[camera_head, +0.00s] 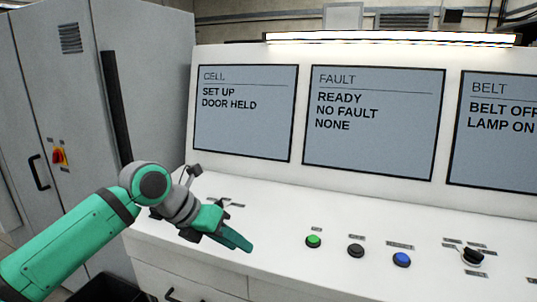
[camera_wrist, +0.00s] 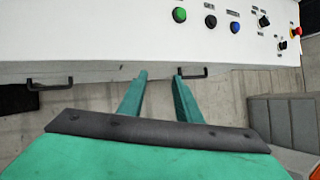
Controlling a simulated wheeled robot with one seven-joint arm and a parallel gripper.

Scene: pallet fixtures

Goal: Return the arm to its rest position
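My gripper (camera_head: 238,242) is held at the left part of the white control desk (camera_head: 330,200), left of the buttons, with my green arm reaching in from the lower left. In the wrist view my gripper (camera_wrist: 160,76) has its two green fingers apart with nothing between them. The fingertips show against the front edge of the desk (camera_wrist: 100,40). From these views I cannot tell how high they are above the desk.
Green (camera_head: 313,241), black (camera_head: 356,250) and blue (camera_head: 401,259) buttons line the desk, with a black selector knob (camera_head: 472,256) at right. The wrist view also shows a red knob (camera_wrist: 296,30). Grey cabinets (camera_head: 150,80) stand at left. Drawer handles (camera_wrist: 50,84) protrude from the desk front.

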